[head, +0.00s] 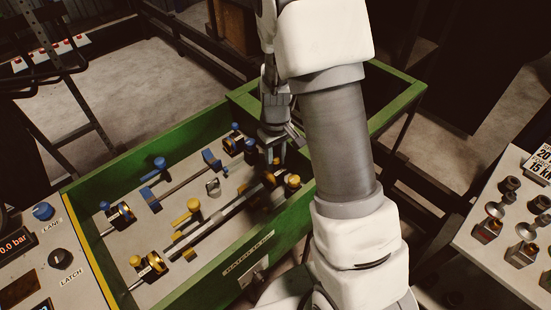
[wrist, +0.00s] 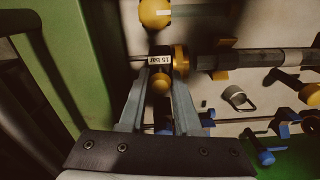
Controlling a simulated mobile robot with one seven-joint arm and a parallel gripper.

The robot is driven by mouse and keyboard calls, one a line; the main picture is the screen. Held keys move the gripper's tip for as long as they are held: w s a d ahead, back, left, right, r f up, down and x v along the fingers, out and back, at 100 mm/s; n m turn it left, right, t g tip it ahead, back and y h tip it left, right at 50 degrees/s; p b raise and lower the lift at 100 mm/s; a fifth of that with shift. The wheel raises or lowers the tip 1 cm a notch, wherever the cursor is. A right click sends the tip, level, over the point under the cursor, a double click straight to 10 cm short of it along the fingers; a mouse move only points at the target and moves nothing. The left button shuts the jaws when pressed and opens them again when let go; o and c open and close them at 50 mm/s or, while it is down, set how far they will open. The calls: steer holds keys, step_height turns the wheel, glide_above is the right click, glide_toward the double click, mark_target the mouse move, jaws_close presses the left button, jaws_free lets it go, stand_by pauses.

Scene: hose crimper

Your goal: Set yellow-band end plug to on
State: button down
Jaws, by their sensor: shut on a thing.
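The yellow-band end plug (wrist: 180,61) shows in the wrist view as a gold-yellow ring at the end of a dark hose (wrist: 250,61). A black block with a "15 bar" label and a round yellow knob (wrist: 160,83) sits beside the ring. My gripper (wrist: 160,93) has its two fingers on either side of this knob and is shut on the plug there. In the head view my gripper (head: 276,160) points down at the bench's far right end, and partly hides the plug. Whether the plug is fully seated cannot be told.
A larger yellow knob (wrist: 155,12) stands close beside the plug. The green bench wall (wrist: 85,60) is near on the left. A metal ring (wrist: 236,97) and a blue-handled valve (wrist: 262,150) lie to the right. The control panel (head: 35,255) is at the left.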

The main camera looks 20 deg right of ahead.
mark_target(266, 175)
steer(key=shift+s+a, duration=0.4)
steer(key=shift+a, duration=0.4)
steer(key=shift+s+a, duration=0.35)
steer(key=shift+a, duration=0.4)
steer(key=c, duration=0.7)
jaws_free()
steer(key=shift+a, duration=0.1)
steer(key=shift+o, duration=0.2)
steer(key=shift+r, duration=0.3)
step_height(266, 175, up, 17)
steer(key=p, duration=0.2)
steer(key=shift+f, duration=0.1)
